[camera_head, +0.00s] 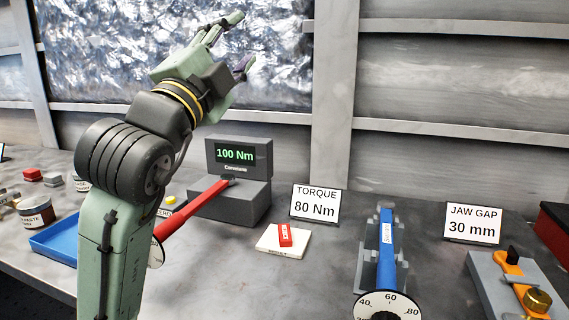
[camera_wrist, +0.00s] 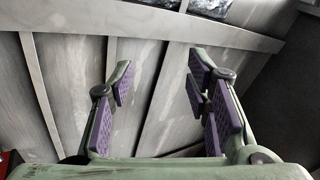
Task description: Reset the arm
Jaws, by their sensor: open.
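My gripper (camera_head: 243,42) is raised high above the bench at the upper middle of the head view, pointing up and to the right toward the wall. Its fingers are spread apart with nothing between them. In the wrist view my gripper (camera_wrist: 160,90) shows purple pads on both sides with a clear gap, and only the wall panels behind. My arm rises from the lower left of the head view and hides part of the bench.

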